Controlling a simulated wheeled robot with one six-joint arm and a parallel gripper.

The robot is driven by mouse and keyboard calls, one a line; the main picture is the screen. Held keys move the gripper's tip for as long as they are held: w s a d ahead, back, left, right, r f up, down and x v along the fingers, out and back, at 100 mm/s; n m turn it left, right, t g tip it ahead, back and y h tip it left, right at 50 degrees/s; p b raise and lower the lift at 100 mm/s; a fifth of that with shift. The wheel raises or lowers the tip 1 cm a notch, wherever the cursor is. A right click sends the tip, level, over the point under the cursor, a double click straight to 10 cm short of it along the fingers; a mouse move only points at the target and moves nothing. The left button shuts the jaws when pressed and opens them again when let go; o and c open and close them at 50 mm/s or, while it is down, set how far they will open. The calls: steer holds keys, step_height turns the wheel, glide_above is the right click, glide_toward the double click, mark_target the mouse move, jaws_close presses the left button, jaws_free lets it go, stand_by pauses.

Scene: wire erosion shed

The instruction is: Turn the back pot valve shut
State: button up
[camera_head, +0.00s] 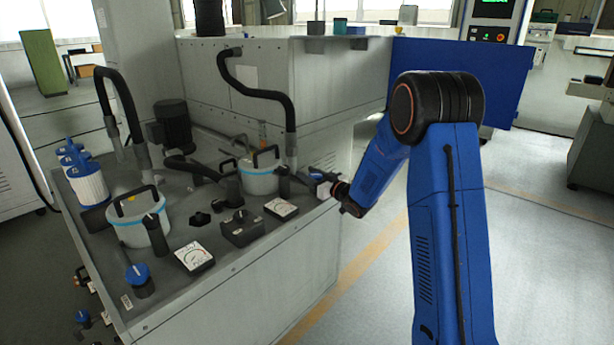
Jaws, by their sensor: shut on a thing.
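The back pot (258,180) is a pale round pot with a blue band and a black handle, standing on the grey cabinet top. The back pot valve (316,176) shows as a small bit of blue just right of the pot, near the cabinet's right edge. My gripper (324,184) reaches in from the right and is shut on the valve. The fingers and wrist hide most of the valve, so its turn angle cannot be read. A similar front pot (138,229) stands nearer on the left, with a blue-topped valve (138,273) in front of it.
Two white-faced gauges (194,256) and a dark control box (238,228) sit between the pots. Black hoses (262,93) rise behind each pot. White-and-blue filter cartridges (87,180) stand at the left. The floor right of the cabinet is clear.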

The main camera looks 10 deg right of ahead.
steer(key=m+t+h, duration=0.1)
steer(key=h, duration=0.1)
steer(key=d+m+h, duration=0.1)
steer(key=m+h, duration=0.1)
steer(key=h, duration=0.1)
steer(key=shift+w+m+t, duration=0.15)
steer(key=shift+m+t, duration=0.15)
steer(key=shift+t, duration=0.1)
steer(key=shift+d+m+h, duration=0.25)
steer(key=shift+m+h, duration=0.35)
steer(key=shift+h, duration=0.45)
steer(key=shift+d+m+h, duration=0.25)
steer(key=shift+m+h, duration=0.35)
steer(key=shift+h, duration=0.45)
steer(key=shift+w, duration=0.1)
steer(key=o, duration=1.1)
steer(key=shift+c, duration=0.2)
steer(key=s, duration=1.7)
steer(key=shift+s+a, duration=0.2)
steer(key=shift+a, duration=0.1)
